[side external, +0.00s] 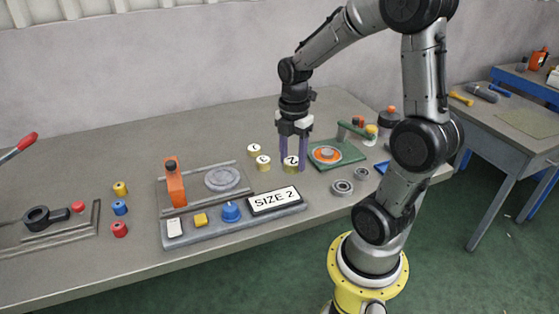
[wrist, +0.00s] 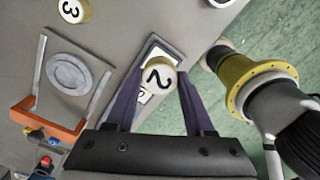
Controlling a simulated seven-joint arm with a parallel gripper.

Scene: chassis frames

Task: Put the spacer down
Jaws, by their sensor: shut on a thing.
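My gripper (side external: 293,164) has its purple fingers shut on a short yellow spacer (side external: 290,167) with a white top marked 2. In the wrist view the spacer (wrist: 158,76) sits between the fingertips, number facing the camera. I cannot tell whether its underside touches the table. Two similar spacers stand to its left: one marked 3 (side external: 263,163), the other (side external: 254,149) with a number too small to read surely. The "SIZE 2" sign (side external: 275,199) is on a grey console in front and is partly hidden behind the held spacer in the wrist view.
A fixture with an orange clamp (side external: 174,184) and grey disc (side external: 223,179) lies to the left. A green fixture with an orange ring (side external: 326,155) is close on the right. Metal rings (side external: 342,187) lie in front of it. Bare table lies behind the spacers.

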